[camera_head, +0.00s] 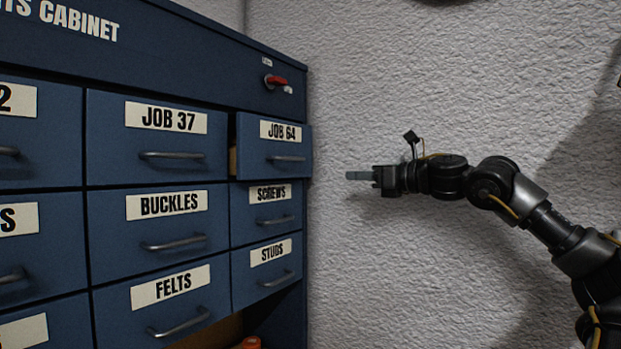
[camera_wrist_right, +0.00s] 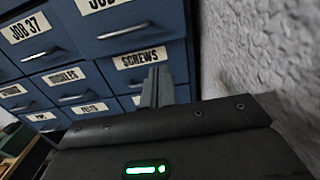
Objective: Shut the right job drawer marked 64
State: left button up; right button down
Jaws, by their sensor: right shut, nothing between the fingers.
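The blue drawer marked JOB 64 (camera_head: 275,148) stands out from the cabinet front, partly open, in the top row at the right end. A gap shows along its left side. In the right wrist view the drawer (camera_wrist_right: 110,48) is at the top, its label cut off by the frame edge. My right gripper (camera_head: 358,175) is shut and empty, to the right of the drawer and apart from it in the head view. Its fingers (camera_wrist_right: 158,88) overlap the SCREWS drawer in the wrist view. My left gripper is not in view.
The blue cabinet (camera_head: 190,60) has a red turn handle (camera_head: 275,81) above the JOB 64 drawer. The JOB 37 drawer (camera_head: 110,140) and SCREWS drawer (camera_head: 240,218) look flush. A rough grey wall (camera_head: 420,270) lies behind my right arm. An orange object (camera_head: 250,343) sits low in the cabinet.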

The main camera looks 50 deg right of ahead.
jog(key=p, duration=1.1)
send_near(300, 175)
jog(key=w, duration=0.5)
jog(key=shift+w+a+r, duration=0.2)
jog(key=shift+a+r, duration=0.1)
jog(key=shift+a, duration=0.05)
jog(key=shift+w+f+p, duration=0.25)
jog(key=shift+w+p, duration=0.4)
jog(key=shift+w, duration=0.05)
jog(key=shift+d+f, duration=0.1)
